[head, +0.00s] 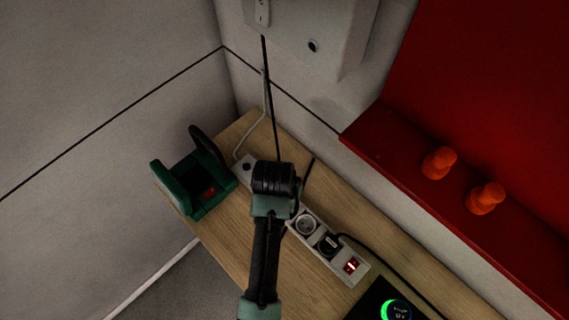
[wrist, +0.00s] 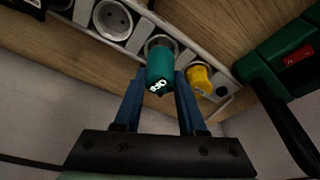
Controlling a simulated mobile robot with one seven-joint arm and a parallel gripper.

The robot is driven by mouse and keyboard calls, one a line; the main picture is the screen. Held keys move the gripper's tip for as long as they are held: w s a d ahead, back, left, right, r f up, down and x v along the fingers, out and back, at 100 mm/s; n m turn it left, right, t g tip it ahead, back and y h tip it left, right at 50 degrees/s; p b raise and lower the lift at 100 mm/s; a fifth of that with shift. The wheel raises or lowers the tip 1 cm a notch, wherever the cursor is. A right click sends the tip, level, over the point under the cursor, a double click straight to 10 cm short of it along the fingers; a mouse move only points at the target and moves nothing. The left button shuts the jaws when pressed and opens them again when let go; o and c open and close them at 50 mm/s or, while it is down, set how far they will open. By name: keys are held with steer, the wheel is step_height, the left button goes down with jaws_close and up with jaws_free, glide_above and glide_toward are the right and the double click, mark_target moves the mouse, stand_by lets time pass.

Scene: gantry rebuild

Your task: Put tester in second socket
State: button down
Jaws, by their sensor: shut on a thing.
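The tester (wrist: 159,68) is a small teal block with lit white characters on its end. My gripper (wrist: 160,82) is shut on it, one blue finger on each side. In the wrist view the tester stands in front of a round socket (wrist: 160,42) of the white power strip (wrist: 141,42), covering its lower part. I cannot tell whether its pins are in the holes. The socket lies between an empty socket (wrist: 113,19) and a yellow plug (wrist: 199,78). In the head view my arm hides the tester; the strip (head: 370,276) shows on both sides.
A black plug (head: 328,243) and lit red switch (head: 351,265) are at the strip's near end. A green holder (head: 181,184) stands at the bench's (head: 232,246) left. A dark device with a green ring (head: 390,308) lies at front. Orange knobs (head: 439,163) sit on the red ledge.

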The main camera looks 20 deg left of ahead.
steer(key=shift+f+b, duration=0.55)
steer(key=shift+f, duration=0.4)
steer(key=shift+r+p, duration=0.1)
steer(key=shift+p, duration=0.55)
stand_by(0.3)
steer(key=shift+f+b, duration=0.4)
steer(key=shift+f, duration=0.2)
stand_by(0.3)
steer(key=c, duration=0.8)
jaws_free()
steer(key=shift+o, duration=0.2)
steer(key=shift+r, duration=0.1)
steer(key=p+v, duration=1)
steer(key=p, duration=0.2)
steer(key=shift+r, duration=0.4)
steer(key=shift+s, duration=0.1)
